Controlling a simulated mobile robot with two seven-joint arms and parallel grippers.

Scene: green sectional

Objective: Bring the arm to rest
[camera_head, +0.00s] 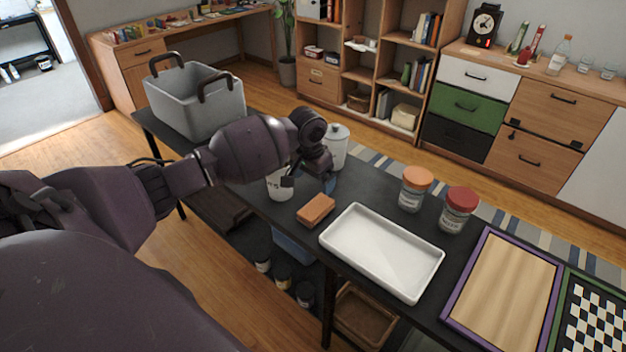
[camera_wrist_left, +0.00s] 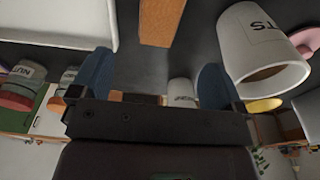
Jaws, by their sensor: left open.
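My left arm reaches in from the left over the black table. Its gripper (camera_head: 310,182) is above the table beside a white labelled canister (camera_head: 277,188), partly hiding it. In the left wrist view the two blue fingers of the gripper (camera_wrist_left: 155,82) stand wide apart with nothing gripped between them. The labelled canister shows large on the right there (camera_wrist_left: 262,50), close to one finger; I cannot tell if they touch. My right gripper is not in view.
An orange-brown block (camera_head: 316,209) and a white tray (camera_head: 382,250) lie in front of the gripper. A white lidded canister (camera_head: 336,150) stands behind it. Two lidded jars (camera_head: 414,190) (camera_head: 457,212) stand to the right. A grey basket (camera_head: 196,105) is at the far left end.

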